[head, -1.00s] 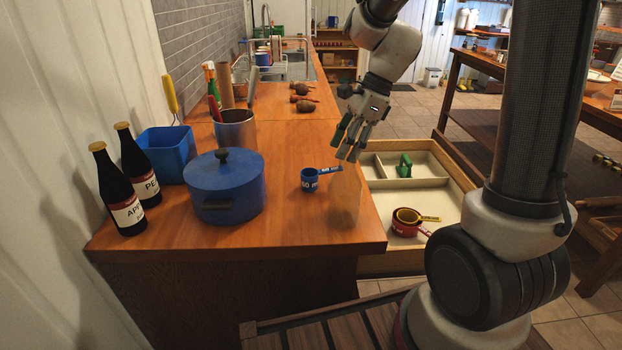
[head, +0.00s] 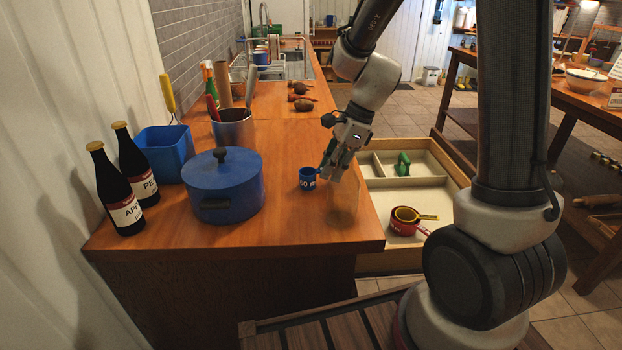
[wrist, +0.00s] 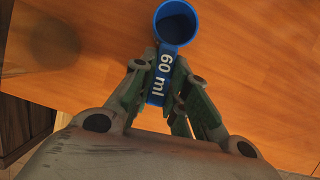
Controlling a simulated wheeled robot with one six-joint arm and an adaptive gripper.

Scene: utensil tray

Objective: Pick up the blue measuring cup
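The blue measuring cup (head: 308,183) stands upright on the wooden counter (head: 285,222), to the right of the blue pot. Its round bowl (wrist: 176,22) and handle marked "60 ml" show in the wrist view. My gripper (head: 330,174) is low over the counter at the handle. In the wrist view my gripper's fingertips (wrist: 163,66) lie close on both sides of the handle and appear to touch it. The bowl is outside the fingers, ahead of them. In the head view, the fingers hide most of the handle.
The lidded blue pot (head: 226,187), a blue bin (head: 166,153) and two dark bottles (head: 118,196) stand to the left. An open tray (head: 447,163) to the right holds a green item (head: 403,164) and red and yellow measuring cups (head: 405,222). The front of the counter is clear.

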